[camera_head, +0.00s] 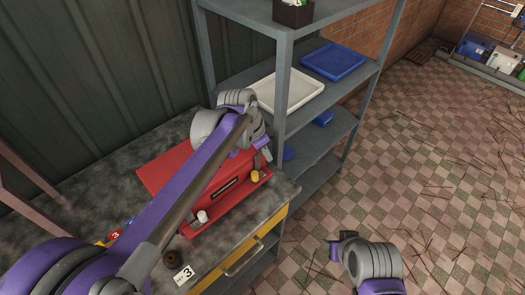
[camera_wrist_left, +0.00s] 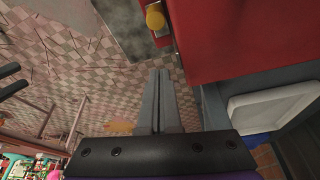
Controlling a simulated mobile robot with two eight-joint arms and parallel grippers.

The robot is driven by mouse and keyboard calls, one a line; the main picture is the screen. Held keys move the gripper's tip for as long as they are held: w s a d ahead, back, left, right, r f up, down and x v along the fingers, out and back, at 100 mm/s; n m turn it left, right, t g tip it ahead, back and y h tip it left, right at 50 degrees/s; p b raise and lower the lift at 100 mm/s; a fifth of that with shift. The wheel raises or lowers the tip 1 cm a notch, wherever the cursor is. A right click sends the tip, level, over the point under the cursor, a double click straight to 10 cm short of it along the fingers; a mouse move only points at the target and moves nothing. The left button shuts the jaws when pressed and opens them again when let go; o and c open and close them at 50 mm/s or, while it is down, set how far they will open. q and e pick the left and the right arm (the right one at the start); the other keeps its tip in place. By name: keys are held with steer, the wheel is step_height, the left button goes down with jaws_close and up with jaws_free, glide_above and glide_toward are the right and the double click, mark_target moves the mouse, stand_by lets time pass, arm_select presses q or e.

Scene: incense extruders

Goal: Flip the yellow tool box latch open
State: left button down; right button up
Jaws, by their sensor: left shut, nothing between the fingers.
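A red tool box (camera_head: 165,172) lies on the workbench, and its red wall also fills the upper right of the left wrist view (camera_wrist_left: 240,40). The yellow latch (camera_head: 256,176) is on its front right; it shows at the top of the left wrist view (camera_wrist_left: 155,18). A white latch (camera_head: 202,216) is at the front left. My left gripper (camera_head: 266,155) is at the box's right end, close to the yellow latch. Its fingers (camera_wrist_left: 160,75) are shut, empty and apart from the latch. My right gripper (camera_head: 335,248) hangs over the floor, its fingers unclear.
A grey shelf rack (camera_head: 282,85) stands just right of the box, with a white tray (camera_head: 290,92) and a blue tray (camera_head: 333,61).

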mark_target(255, 182)
arm_select(q)
steer(key=x, duration=0.6)
steer(key=s+a, duration=0.1)
steer(key=a, duration=0.2)
steer(key=shift+s+r, duration=0.25)
steer(key=shift+s, duration=0.15)
steer(key=shift+s+a, duration=0.15)
steer(key=shift+a, duration=0.05)
steer(key=shift+s, duration=0.1)
steer(key=s+a, duration=0.3)
steer(key=shift+f, duration=0.1)
steer(key=shift+w+d, duration=0.1)
